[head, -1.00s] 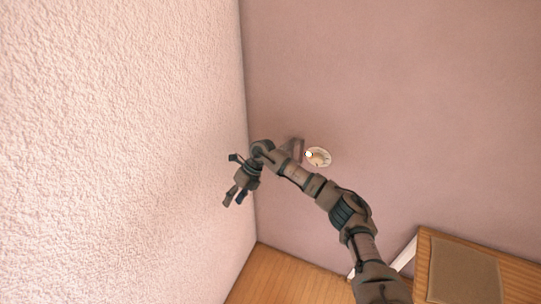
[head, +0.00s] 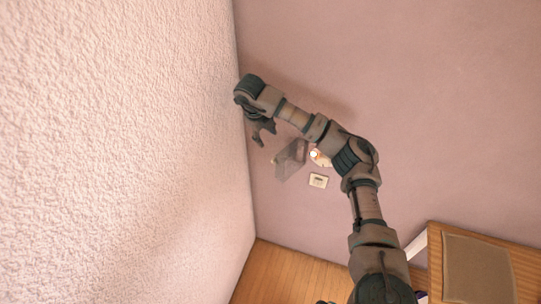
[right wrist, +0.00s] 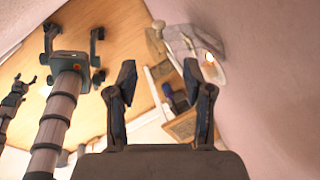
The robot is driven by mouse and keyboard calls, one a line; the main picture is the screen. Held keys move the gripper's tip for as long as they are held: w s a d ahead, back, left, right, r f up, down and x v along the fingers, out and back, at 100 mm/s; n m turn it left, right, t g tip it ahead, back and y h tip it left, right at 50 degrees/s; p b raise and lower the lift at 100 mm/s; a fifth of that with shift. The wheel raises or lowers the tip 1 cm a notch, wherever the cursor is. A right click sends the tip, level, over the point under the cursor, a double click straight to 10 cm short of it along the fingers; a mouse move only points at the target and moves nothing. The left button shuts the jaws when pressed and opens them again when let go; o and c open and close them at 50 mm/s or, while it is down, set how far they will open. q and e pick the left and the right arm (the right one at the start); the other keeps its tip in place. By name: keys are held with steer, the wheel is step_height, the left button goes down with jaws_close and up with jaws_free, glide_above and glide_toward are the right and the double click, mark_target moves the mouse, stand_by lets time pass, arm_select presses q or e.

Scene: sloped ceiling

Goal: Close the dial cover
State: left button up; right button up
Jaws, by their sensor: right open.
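The dial (head: 316,157) is a pale round disc on the pink wall in the head view, partly hidden behind my right forearm. Its cover (head: 291,158), a greyish see-through flap, stands out from the wall at the dial's left, open. My right gripper (head: 262,132) is left of and above the cover, beside the wall corner, apart from it. In the right wrist view my right gripper (right wrist: 159,67) has its two fingers spread with nothing between them. The dial (right wrist: 209,57) shows there beyond the right finger, with the pale cover (right wrist: 180,40) beside it.
A small switch plate (head: 318,181) sits on the wall below the dial. The rough pale wall (head: 120,150) meets the pink wall close to my right gripper. A wooden table (head: 440,240) stands at lower right. The pink wall above is clear.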

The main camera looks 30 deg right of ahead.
glide_toward(273, 159)
steer(key=r, duration=0.1)
steer(key=x, duration=0.9)
steer(key=shift+d+f, duration=0.1)
steer(key=shift+f, duration=0.15)
steer(key=shift+f+p, duration=0.3)
steer(key=shift+f, duration=0.05)
steer(key=shift+w+f, duration=0.1)
steer(key=shift+f, duration=0.1)
steer(key=c, duration=0.8)
arm_select(q)
steer(key=shift+s+r, duration=0.15)
steer(key=shift+s, duration=0.45)
arm_select(e)
jaws_close()
